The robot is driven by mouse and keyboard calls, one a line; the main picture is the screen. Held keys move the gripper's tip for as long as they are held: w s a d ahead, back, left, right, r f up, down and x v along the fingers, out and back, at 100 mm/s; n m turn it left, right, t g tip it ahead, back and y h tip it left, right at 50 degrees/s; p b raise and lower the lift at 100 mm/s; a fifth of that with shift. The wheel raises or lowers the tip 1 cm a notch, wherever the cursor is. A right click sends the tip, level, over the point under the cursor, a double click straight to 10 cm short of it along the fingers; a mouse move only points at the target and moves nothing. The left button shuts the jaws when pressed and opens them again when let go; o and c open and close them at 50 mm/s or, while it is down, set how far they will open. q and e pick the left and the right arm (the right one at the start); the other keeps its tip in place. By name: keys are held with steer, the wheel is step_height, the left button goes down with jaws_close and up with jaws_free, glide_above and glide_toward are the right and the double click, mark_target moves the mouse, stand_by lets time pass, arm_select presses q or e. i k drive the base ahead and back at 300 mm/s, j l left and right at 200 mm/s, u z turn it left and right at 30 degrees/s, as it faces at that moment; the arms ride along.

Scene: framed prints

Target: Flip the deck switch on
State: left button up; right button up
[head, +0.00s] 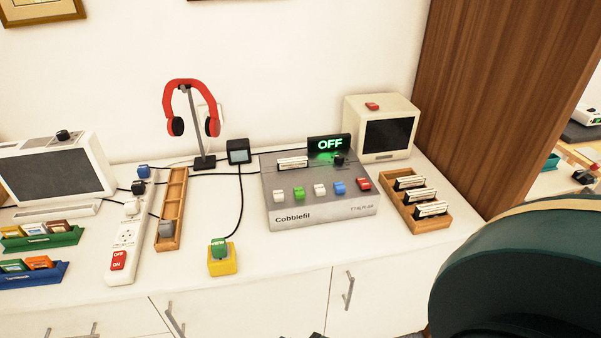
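The grey deck (345,210), lettered "Cobblefil", sits on the white counter. Its small black display (329,146) reads "OFF" in green. A black knob or switch (339,160) is on the deck's top just below the display; its exact position is too small to tell. A row of coloured keys (320,190) in white, green, blue and red runs along the deck's front, and a white cartridge (292,163) sits at its back left. Neither gripper can be made out; a tiny dark shape at the bottom edge is too cut off to identify.
A white power strip (127,236) with a red OFF/ON switch (118,260) lies left. A yellow box with green button (222,262), headphones on a stand (187,125), a cartridge tray (430,222) and a cream monitor (382,128) surround the deck. A dark green rounded object (520,275) fills the lower right.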

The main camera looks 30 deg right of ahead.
mark_target(362, 182)
steer(key=z, duration=1.45)
steer(key=k+l, duration=0.1)
